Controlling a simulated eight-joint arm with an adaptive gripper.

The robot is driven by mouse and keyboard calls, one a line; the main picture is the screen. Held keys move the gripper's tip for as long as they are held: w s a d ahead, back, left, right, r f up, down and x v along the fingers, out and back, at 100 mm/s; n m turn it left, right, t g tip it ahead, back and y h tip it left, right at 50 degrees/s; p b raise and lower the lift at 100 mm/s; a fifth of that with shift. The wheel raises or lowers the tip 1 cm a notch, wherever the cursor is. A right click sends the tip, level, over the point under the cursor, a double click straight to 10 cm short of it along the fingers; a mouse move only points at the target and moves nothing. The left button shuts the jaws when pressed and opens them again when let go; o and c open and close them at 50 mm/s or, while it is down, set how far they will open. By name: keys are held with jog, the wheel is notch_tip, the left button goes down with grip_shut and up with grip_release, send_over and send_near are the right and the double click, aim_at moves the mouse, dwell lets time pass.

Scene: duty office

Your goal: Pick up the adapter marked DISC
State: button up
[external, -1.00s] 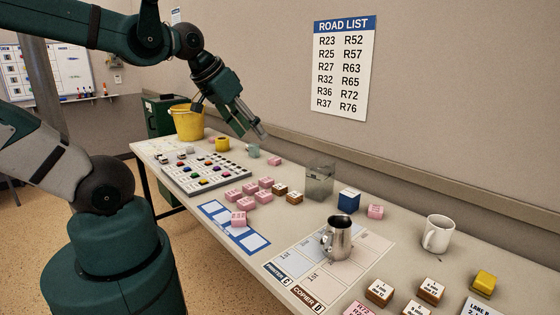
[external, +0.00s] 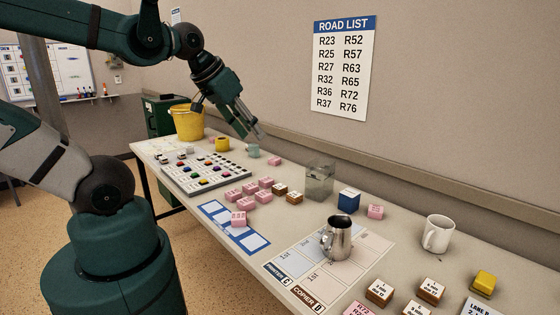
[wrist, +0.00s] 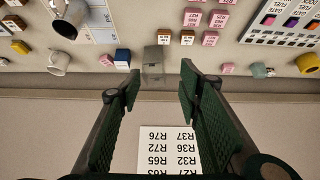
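No marking reading DISC can be made out in either view, so I cannot tell which thing is the adapter. A yellow round piece (external: 222,144) and a small teal piece (external: 253,151) stand at the far end of the table; they also show at the right in the wrist view, the yellow one (wrist: 306,62) and the teal one (wrist: 259,70). My gripper (external: 251,134) is raised above the table near the wall. In the wrist view my gripper (wrist: 158,88) has its fingers wide apart with nothing between them.
A grey box (external: 319,181), blue block (external: 348,200), metal jug (external: 338,240) and white mug (external: 438,233) stand on the table. Several pink blocks (external: 239,218) lie near a panel with coloured pieces (external: 197,184). A yellow bucket (external: 188,123) is at the far end. The wall is close behind.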

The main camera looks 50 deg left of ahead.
jog(key=w+a+r+n+g+y, duration=0.1)
jog(key=w+a+r+n, duration=0.2)
jog(key=w+a, duration=0.5)
jog(key=w+a+r+n+g, duration=0.1)
jog(key=w+a+r+n, duration=0.1)
jog(key=w+a, duration=0.6)
jog(key=w+a+f+n+g, duration=0.1)
jog(key=w+a+f+n, duration=0.15)
jog(key=a, duration=0.85)
jog(key=w+a+f+n+g, duration=0.15)
jog(key=w+a, duration=0.25)
jog(key=a, duration=0.8)
jog(key=n+g+h, duration=0.1)
jog(key=n+g, duration=0.2)
jog(key=n, duration=0.5)
send_over(191, 147)
jog(key=f, duration=2.3)
jog(key=shift+a+f, duration=0.3)
jog(key=shift+a, duration=0.05)
jog(key=shift+s+a+f, duration=0.25)
jog(key=shift+a+f, duration=0.05)
